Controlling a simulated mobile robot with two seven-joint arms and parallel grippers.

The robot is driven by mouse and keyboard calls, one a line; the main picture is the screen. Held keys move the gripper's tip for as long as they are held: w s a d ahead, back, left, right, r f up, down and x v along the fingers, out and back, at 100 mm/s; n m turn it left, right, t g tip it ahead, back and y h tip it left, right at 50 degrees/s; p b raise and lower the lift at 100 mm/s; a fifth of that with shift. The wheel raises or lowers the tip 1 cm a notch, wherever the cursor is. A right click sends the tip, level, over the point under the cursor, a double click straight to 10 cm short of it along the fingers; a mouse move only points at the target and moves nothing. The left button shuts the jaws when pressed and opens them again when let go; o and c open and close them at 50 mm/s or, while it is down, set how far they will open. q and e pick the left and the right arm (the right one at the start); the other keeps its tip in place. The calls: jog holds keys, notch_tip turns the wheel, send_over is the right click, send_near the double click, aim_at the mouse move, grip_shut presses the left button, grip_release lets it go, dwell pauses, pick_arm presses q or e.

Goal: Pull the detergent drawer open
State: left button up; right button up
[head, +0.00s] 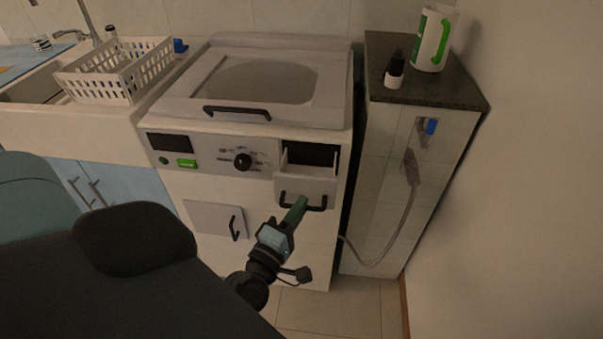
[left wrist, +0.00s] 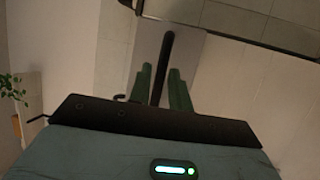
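The detergent drawer (head: 305,187) is at the upper right of the white washing machine's front in the head view. Its front stands out from the panel, with a dark opening (head: 312,154) behind it. Its black bar handle (head: 318,208) also shows in the left wrist view (left wrist: 167,50). My left gripper (head: 298,208) is at this handle. In the left wrist view its two green fingers (left wrist: 161,88) stand on either side of the bar, with narrow gaps showing, so it looks open around it. My right gripper is not in view.
The machine (head: 265,75) has a lid handle on top and a small lower-left door (head: 214,219) with its own handle. A cabinet (head: 400,190) with a dark top, a white-green container (head: 434,40) and a small bottle (head: 395,72) stands close right. A white basket (head: 115,72) is left.

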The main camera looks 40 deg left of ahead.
pick_arm(q)
jog(key=b+v, duration=0.1)
jog(key=v, duration=0.5)
jog(key=shift+s, duration=0.3)
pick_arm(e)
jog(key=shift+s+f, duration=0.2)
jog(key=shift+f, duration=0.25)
pick_arm(q)
jog(key=shift+d, duration=0.1)
